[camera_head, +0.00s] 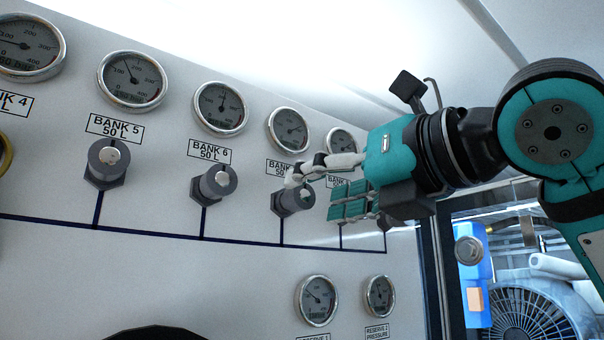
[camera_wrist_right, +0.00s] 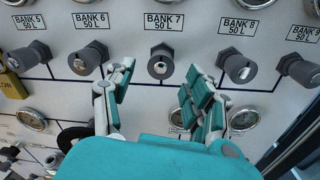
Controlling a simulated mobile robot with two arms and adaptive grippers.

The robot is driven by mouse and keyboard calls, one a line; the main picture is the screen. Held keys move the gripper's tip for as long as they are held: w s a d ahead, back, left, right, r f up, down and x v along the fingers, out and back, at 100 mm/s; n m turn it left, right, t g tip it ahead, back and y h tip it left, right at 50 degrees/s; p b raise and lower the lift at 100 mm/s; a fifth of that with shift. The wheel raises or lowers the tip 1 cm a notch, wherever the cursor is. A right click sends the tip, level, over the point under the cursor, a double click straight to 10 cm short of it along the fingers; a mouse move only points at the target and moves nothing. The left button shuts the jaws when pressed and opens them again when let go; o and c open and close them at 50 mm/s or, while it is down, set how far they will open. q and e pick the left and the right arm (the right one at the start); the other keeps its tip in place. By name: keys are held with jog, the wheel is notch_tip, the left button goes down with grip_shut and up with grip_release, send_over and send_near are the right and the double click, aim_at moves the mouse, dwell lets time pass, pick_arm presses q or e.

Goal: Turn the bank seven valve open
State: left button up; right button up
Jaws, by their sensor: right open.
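The bank seven valve (camera_head: 286,203) is a dark grey round knob on the white panel, below a partly hidden label. In the right wrist view the bank seven valve (camera_wrist_right: 161,64) sits under the label "BANK 7 50 L" (camera_wrist_right: 164,21), between and beyond the fingertips. My right gripper (camera_head: 316,194) is open, with teal and white fingers in front of the panel. In the head view one finger overlaps the knob's upper edge; I cannot tell if it touches. The right gripper (camera_wrist_right: 159,76) holds nothing in the wrist view. My left gripper is not in view.
The bank six valve (camera_wrist_right: 88,58) and bank eight valve (camera_wrist_right: 236,66) flank it closely. Round gauges (camera_head: 220,108) line the panel above, with reserve gauges (camera_head: 317,299) below. A yellow padlock (camera_wrist_right: 12,84) hangs at the left. A doorway with a fan (camera_head: 520,315) is at the right.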

aim_at(305, 197)
jog(key=p+x, duration=0.1)
jog(key=x, duration=0.2)
jog(key=shift+w+a, duration=0.15)
jog(key=shift+w, duration=0.15)
jog(key=shift+w+a, duration=0.2)
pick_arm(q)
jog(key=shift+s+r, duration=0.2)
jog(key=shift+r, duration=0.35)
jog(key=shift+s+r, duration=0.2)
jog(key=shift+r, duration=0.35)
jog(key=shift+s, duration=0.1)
pick_arm(e)
jog(key=shift+c, duration=0.4)
grip_shut()
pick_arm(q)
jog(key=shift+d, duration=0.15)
